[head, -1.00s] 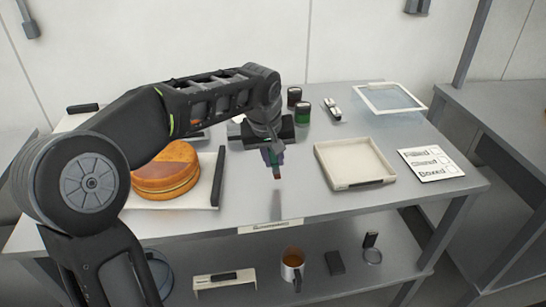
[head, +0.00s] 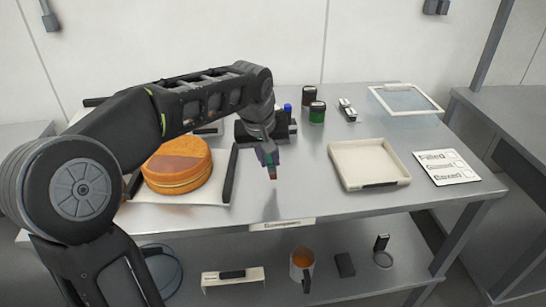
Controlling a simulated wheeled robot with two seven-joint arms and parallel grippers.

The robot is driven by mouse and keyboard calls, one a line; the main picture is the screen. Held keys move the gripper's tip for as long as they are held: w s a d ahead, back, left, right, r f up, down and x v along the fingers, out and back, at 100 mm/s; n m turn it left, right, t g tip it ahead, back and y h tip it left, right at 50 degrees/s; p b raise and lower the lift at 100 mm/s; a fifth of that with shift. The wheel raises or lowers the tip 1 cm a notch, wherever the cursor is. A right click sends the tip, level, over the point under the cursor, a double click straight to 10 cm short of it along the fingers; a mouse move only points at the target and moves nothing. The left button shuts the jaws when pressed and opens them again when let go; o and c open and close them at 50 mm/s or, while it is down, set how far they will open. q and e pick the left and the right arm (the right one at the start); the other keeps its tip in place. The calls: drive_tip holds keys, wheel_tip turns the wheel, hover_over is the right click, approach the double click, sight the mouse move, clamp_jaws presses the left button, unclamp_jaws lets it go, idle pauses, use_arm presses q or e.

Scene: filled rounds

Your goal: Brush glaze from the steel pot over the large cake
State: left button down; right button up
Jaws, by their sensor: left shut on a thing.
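The large cake (head: 178,165), round and golden with a darker orange patch on top, sits on a white board (head: 205,213) with dark handles at the left of the table. My left arm reaches over the table from the left. Its gripper (head: 268,160) points down right of the cake, above the bare front of the table, apart from the cake. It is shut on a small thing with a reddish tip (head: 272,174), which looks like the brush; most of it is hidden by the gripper. I cannot make out the steel pot. My right gripper is not in view.
A cream tray (head: 336,170) and a printed card (head: 446,167) lie at the right. Dark and green jars (head: 317,112), a small metal tool (head: 347,110) and a white-framed clear panel (head: 405,99) are behind. A mug (head: 301,262) stands on the lower shelf. The table's front middle is clear.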

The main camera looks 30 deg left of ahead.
use_arm(q)
drive_tip(key=shift+s+a, duration=0.8)
drive_tip(key=shift+a, duration=0.25)
drive_tip(key=shift+s+a+f+b, duration=0.1)
drive_tip(key=shift+s+a+b, duration=0.1)
drive_tip(key=shift+s+a, duration=0.45)
drive_tip(key=shift+s+a+b, duration=0.2)
drive_tip(key=shift+s+a, duration=0.2)
drive_tip(key=shift+a, duration=0.35)
drive_tip(key=shift+a, duration=0.1)
drive_tip(key=shift+s+a, duration=1.05)
drive_tip(key=shift+a, duration=0.25)
